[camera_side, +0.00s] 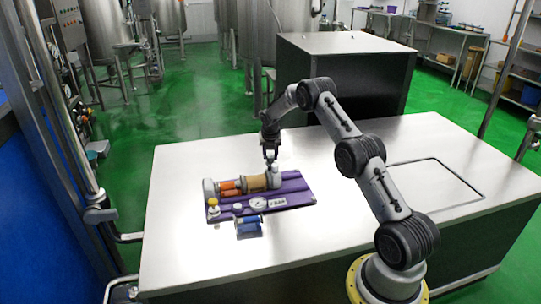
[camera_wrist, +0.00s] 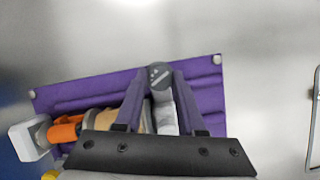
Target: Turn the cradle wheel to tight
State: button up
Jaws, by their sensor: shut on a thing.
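In the side view my gripper (camera_side: 270,160) points down onto the right end of the cradle. The cradle's light grey end piece (camera_side: 273,177) sits right below it. A tan cylinder (camera_side: 254,183) and orange part (camera_side: 230,187) lie along the cradle. The fingers hide the wheel's sides, and I cannot read its marks.
The purple base plate (camera_side: 298,188) lies on the steel table (camera_side: 330,225). On its front side are a round gauge (camera_side: 258,203) and a yellow-topped fitting (camera_side: 213,205). A blue part (camera_side: 249,227) sits in front of the plate. The table around is mostly clear.

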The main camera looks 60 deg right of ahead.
grip_shut()
jog(key=shift+m, duration=0.4)
jog(key=m+g, duration=0.1)
jog(key=m, duration=0.1)
jog(key=m+g, duration=0.1)
jog(key=m, duration=0.1)
jog(key=shift+w+m+h, duration=0.2)
jog(key=shift+m+h, duration=0.1)
jog(key=m+g, duration=0.1)
jog(key=m, duration=0.2)
jog(key=m+g, duration=0.1)
jog(key=m, duration=0.2)
jog(key=shift+w+y, duration=0.1)
jog(key=shift+y, duration=0.3)
jog(key=shift+m+g, duration=0.3)
jog(key=shift+m, duration=0.1)
jog(key=o, duration=1)
grip_release()
